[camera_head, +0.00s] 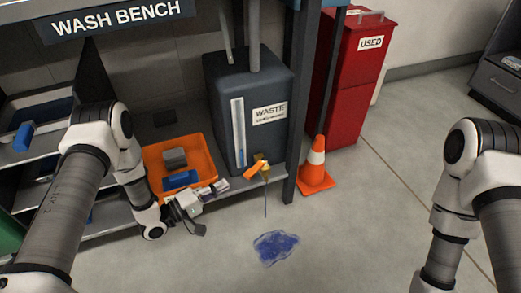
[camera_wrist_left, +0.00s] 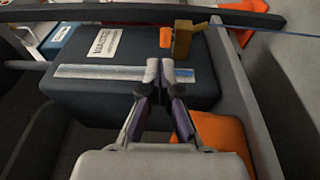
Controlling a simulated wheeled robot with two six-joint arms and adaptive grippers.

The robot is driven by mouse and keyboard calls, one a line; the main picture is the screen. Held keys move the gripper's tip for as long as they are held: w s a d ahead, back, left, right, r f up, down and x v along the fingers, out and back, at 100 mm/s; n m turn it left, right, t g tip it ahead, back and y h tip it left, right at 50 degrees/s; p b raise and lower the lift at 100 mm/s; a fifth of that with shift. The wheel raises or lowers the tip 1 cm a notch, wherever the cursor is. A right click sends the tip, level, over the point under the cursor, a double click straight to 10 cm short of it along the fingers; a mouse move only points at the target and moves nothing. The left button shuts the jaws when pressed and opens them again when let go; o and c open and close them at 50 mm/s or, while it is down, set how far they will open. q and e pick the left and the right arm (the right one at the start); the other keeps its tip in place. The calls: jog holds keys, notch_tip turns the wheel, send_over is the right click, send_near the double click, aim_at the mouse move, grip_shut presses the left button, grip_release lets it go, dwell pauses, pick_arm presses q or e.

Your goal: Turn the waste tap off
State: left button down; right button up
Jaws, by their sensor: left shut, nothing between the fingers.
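The dark grey waste tank (camera_head: 222,95) stands on the low shelf, with a label and a pale level strip. Its brass tap (camera_head: 265,171) is low on the front. The orange tap handle (camera_head: 254,171) sticks out sideways to the left. A thin dark stream falls from the tap to a blue puddle (camera_head: 276,246) on the floor. My left gripper (camera_head: 222,187) is shut and empty, left of the handle and apart from it. In the left wrist view the gripper (camera_wrist_left: 157,72) is before the tank (camera_wrist_left: 100,85), with handle (camera_wrist_left: 166,37) and brass tap (camera_wrist_left: 183,38) beyond its fingertips.
An orange tray (camera_head: 207,150) with a grey and a blue block sits left of the tank. A dark bench post (camera_head: 301,120) and an orange cone (camera_head: 316,170) stand right of the tap. A red USED bin (camera_head: 345,95) is behind. The floor in front is open.

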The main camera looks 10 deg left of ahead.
aim_at(256, 168)
pick_arm(q)
jog(key=a, duration=0.2)
jog(key=shift+a+f+n+t+y, duration=0.3)
jog(key=shift+f+y, duration=0.05)
jog(key=shift+y, duration=0.05)
pick_arm(e)
jog(key=shift+r, duration=0.55)
pick_arm(q)
jog(key=b+x, duration=0.4)
jog(key=x, duration=0.6)
pick_arm(e)
notch_tip(256, 168, down, 5)
jog(key=shift+w+r, duration=0.15)
pick_arm(q)
jog(key=shift+s, duration=0.1)
pick_arm(e)
jog(key=shift+d, duration=0.1)
